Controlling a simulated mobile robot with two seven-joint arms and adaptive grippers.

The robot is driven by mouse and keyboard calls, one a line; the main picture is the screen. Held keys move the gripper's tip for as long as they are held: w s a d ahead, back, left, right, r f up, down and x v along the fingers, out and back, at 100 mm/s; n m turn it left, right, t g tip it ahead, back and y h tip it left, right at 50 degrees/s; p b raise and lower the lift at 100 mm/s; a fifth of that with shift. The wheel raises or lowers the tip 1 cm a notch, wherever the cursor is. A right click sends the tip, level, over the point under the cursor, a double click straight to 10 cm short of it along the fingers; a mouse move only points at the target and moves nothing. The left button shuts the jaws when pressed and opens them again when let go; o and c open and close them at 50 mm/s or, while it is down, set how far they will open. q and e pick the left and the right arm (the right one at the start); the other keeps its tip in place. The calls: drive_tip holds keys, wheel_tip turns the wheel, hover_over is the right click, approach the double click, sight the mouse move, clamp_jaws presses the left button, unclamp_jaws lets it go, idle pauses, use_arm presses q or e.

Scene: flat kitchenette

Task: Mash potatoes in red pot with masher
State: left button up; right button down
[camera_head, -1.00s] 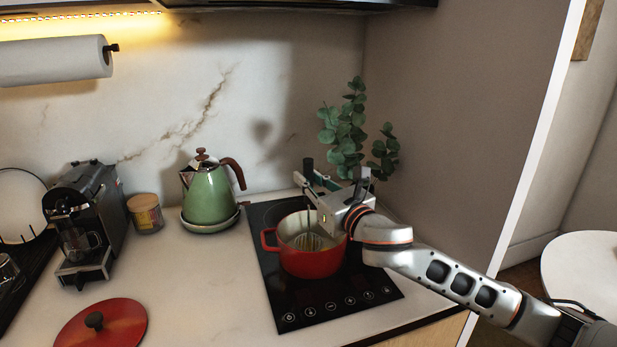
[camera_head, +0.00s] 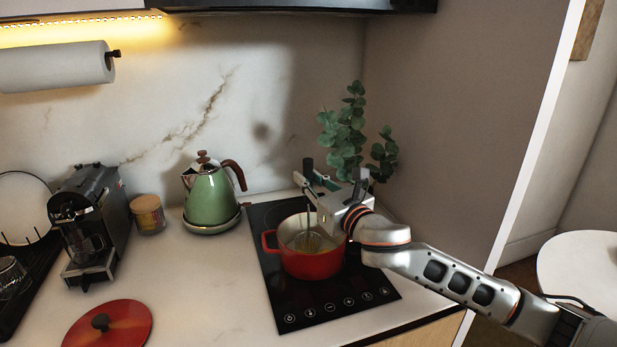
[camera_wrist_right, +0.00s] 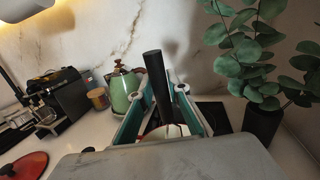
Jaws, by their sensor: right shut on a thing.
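The red pot (camera_head: 312,264) stands on the black cooktop (camera_head: 340,299) with its lid off. The masher (camera_head: 308,163) is upright, its black handle above the pot and its wire head (camera_head: 308,241) down inside the pot. My right gripper (camera_head: 314,186) is shut on the masher just below the handle; the handle also shows between the fingers in the right wrist view (camera_wrist_right: 154,75). The pot's contents are pale and the potatoes cannot be made out clearly. My left gripper is not in view.
The red lid (camera_head: 108,326) lies on the counter at the front left. A green kettle (camera_head: 210,197) stands left of the cooktop, near a small jar (camera_head: 148,214) and a coffee machine (camera_head: 88,225). A leafy plant (camera_head: 345,135) stands behind my right gripper.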

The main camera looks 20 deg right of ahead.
drive_tip(key=shift+r+p, duration=0.45)
drive_tip(key=shift+r, duration=0.15)
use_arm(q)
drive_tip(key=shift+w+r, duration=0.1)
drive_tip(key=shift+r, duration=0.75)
use_arm(e)
drive_tip(key=shift+f, duration=0.1)
drive_tip(key=shift+s, duration=0.1)
drive_tip(key=shift+s+a+p, duration=0.45)
drive_tip(key=shift+s+p, duration=0.1)
drive_tip(key=shift+s, duration=0.2)
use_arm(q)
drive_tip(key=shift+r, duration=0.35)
use_arm(e)
drive_tip(key=shift+s+a+r, duration=0.1)
drive_tip(key=shift+s+a, duration=0.2)
drive_tip(key=shift+s, duration=0.25)
drive_tip(key=shift+s+a+r, duration=0.1)
drive_tip(key=shift+s+a, duration=0.15)
drive_tip(key=shift+s, duration=0.3)
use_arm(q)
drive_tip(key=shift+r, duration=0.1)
use_arm(e)
drive_tip(key=shift+f, duration=0.15)
